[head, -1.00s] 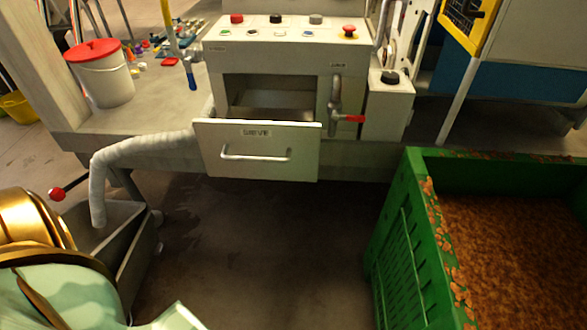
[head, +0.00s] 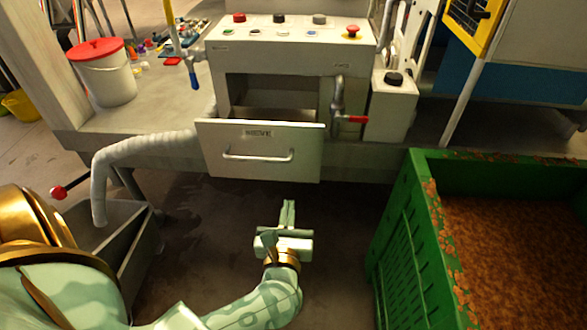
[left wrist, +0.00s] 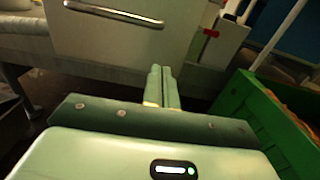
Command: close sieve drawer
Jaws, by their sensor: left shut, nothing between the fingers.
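The sieve drawer (head: 262,166) is a white-fronted drawer labelled SIEVE with a silver bar handle (head: 258,155). It stands pulled out from the press cabinet (head: 290,62), and its open inside shows behind the front panel. In the left wrist view the drawer front (left wrist: 120,45) fills the upper left, with its handle (left wrist: 113,14) near the top edge. My left gripper (head: 288,208) is below and in front of the drawer front, apart from it, fingers together and empty. Its closed fingers also show in the left wrist view (left wrist: 162,80). My right gripper is not in view.
A green crate (head: 408,225) full of brown material stands at the right. A red-handled tap (head: 340,108) is right of the drawer. A grey hose (head: 130,150) runs at the left above a metal bin (head: 125,240). A white bucket (head: 105,80) stands back left.

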